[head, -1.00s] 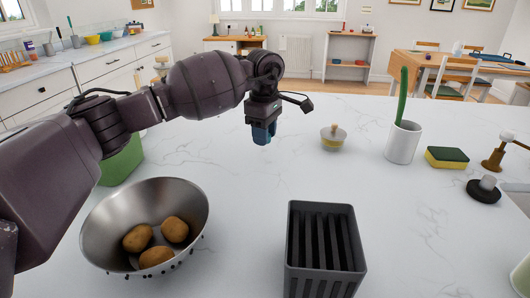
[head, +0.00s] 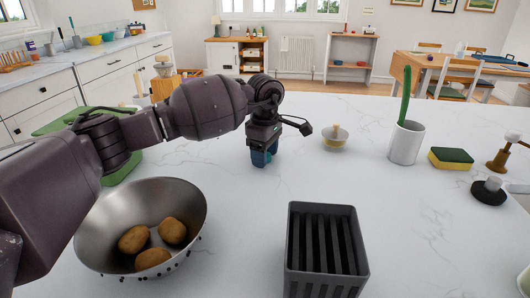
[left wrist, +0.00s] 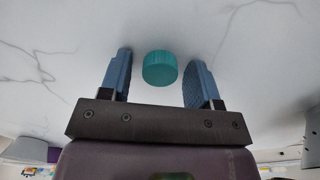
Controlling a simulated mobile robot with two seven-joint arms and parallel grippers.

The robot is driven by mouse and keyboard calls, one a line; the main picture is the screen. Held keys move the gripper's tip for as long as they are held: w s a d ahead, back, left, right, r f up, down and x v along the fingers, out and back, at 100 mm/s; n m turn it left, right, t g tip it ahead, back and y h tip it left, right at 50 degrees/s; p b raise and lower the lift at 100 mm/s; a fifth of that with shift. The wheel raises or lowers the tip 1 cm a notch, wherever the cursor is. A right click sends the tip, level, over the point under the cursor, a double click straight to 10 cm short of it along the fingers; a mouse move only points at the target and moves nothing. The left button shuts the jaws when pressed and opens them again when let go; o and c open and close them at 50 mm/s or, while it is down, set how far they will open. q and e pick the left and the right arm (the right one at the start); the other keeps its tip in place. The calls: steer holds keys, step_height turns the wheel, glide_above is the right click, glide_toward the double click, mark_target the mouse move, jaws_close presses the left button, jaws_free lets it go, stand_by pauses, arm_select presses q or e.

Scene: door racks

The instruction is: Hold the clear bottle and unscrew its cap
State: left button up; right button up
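A teal ribbed cap (left wrist: 160,68) shows in the left wrist view, between the two blue fingers of my left gripper (left wrist: 160,60). There is a gap on each side of it, so the fingers are open and not touching it. I cannot make out the clear bottle in either view. In the head view my left gripper (head: 264,157) points down, low over the white counter near its middle, and hides what is between its fingers. My right gripper is not in view.

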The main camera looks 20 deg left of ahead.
arm_select(q)
steer(key=shift+r, duration=0.15)
step_height(320, 180, up, 12)
steer(key=shift+r+p, duration=0.1)
steer(key=shift+p, duration=0.7)
